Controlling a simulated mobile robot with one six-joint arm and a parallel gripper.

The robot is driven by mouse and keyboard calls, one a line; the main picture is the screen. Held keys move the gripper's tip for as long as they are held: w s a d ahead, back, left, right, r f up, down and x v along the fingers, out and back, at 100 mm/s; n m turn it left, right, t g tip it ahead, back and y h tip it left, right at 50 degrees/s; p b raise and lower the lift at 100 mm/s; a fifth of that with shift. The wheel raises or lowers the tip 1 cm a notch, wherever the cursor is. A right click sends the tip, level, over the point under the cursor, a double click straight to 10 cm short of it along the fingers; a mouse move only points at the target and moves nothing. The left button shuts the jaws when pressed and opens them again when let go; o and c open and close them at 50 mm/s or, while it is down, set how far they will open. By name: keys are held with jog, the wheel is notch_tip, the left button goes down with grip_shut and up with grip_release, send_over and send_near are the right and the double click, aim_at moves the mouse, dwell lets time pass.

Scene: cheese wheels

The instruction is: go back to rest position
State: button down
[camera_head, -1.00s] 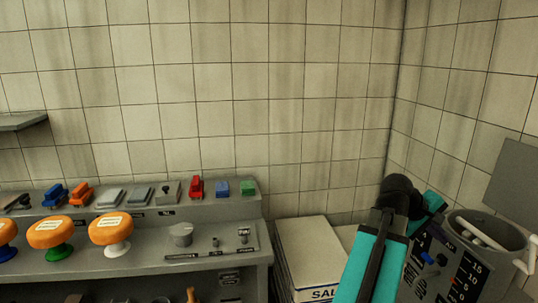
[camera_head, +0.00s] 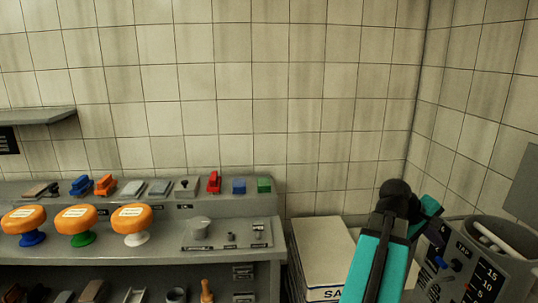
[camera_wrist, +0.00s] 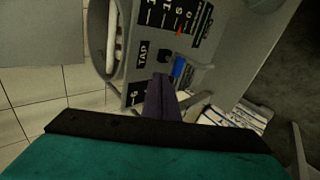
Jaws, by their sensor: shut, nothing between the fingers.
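My gripper (camera_wrist: 165,96) shows in the wrist view as dark fingers held together, with nothing between them. It points toward the grey tank. In the head view my teal and black arm stands at the lower right, bent at a dark joint, and the gripper itself is hidden behind it. The grey tank (camera_head: 452,262) stands to the right of the arm, with a number scale, a TAP label and a blue lever (camera_wrist: 178,67). I cannot tell the gap between the fingers and the tank.
A grey console (camera_head: 150,255) on the left carries orange cheese wheels (camera_head: 76,219) on stands and several coloured blocks. A white box (camera_head: 322,250) stands between console and arm. A shelf (camera_head: 38,116) juts from the tiled wall at left. The space above the console is clear.

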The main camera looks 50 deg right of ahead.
jog(key=w+a+f+n+t+y, duration=0.1)
jog(key=w+a+f+n, duration=0.25)
jog(key=w+f, duration=0.7)
jog(key=w+a+f+n+t, duration=0.15)
jog(key=w+a+f, duration=0.4)
jog(key=w, duration=0.75)
jog(key=w+a+f+n+y, duration=0.1)
jog(key=w+a+f+n, duration=0.1)
jog(key=w+a+f, duration=0.6)
jog(key=w+a+f+n+y, duration=0.1)
jog(key=w+a+f+n, duration=0.1)
jog(key=w+a+f, duration=0.55)
jog(key=s+a+f+n+y, duration=0.1)
jog(key=s+a+f+n, duration=0.1)
jog(key=a+f, duration=0.8)
jog(key=s+a+f+n, duration=0.1)
jog(key=a+f, duration=0.7)
jog(key=a, duration=0.5)
jog(key=s+a+f+m+g+y, duration=0.1)
jog(key=s+a+f+m, duration=0.1)
jog(key=s+a+f, duration=0.3)
jog(key=s+a+f+m+g+y, duration=0.2)
jog(key=s+a+f, duration=0.4)
jog(key=s+a, duration=0.3)
jog(key=a+m, duration=0.1)
jog(key=a, duration=0.2)
jog(key=shift+a, duration=0.3)
